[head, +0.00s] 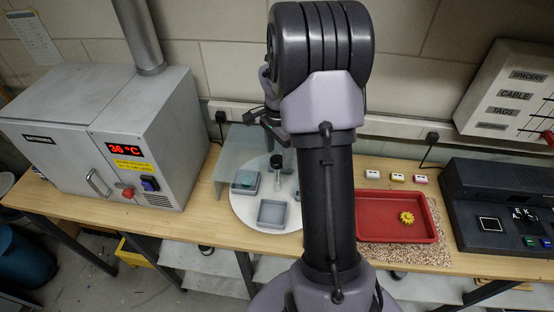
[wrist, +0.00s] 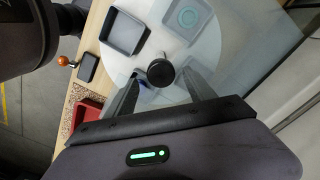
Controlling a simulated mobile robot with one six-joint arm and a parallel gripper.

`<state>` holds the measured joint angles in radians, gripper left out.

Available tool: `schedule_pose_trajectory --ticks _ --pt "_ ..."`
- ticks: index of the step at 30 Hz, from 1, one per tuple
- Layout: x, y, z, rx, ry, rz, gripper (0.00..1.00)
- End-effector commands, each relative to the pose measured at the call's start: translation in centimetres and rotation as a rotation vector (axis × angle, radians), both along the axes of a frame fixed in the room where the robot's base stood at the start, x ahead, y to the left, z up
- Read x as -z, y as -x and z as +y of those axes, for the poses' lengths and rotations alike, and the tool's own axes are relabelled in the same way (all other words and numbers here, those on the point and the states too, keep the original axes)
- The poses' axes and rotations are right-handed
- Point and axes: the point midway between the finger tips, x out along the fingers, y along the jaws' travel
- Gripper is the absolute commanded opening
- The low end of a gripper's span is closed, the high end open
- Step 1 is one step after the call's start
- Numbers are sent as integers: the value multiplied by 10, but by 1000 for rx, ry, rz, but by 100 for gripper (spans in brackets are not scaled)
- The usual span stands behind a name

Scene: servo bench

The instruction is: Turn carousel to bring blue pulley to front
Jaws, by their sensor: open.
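The carousel (head: 240,206) is a pale round disc on the bench, partly hidden by my arm. Its front tray (head: 272,213) is grey and looks empty; it also shows in the wrist view (wrist: 124,33). A second tray with a teal ring-shaped part (head: 245,179) is at the left, also in the wrist view (wrist: 187,15). A black-topped post (head: 277,163) rises from the disc. In the wrist view my gripper (wrist: 160,88) is open, its fingers on either side of the black knob (wrist: 161,72). A small dark blue patch (wrist: 143,83) shows beside one finger; I cannot tell if it is the pulley.
A clear screen (head: 232,150) stands behind the carousel's left side. An oven (head: 130,135) is at the left. A red tray (head: 385,232) with a yellow gear (head: 406,217) is at the right. An orange-balled lever (wrist: 64,61) stands near the disc.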

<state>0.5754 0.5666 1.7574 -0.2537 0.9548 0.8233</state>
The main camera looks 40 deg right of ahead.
Motion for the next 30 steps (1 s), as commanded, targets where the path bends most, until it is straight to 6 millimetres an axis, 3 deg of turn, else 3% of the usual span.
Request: schedule_pose_trajectory --ticks 5,14,24,30 --pt "20 0 0 -1 0 0 63" --pt "23 0 0 -1 0 -1 63" --pt "22 0 0 -1 0 -1 0" --pt "22 0 0 -1 0 -1 0"
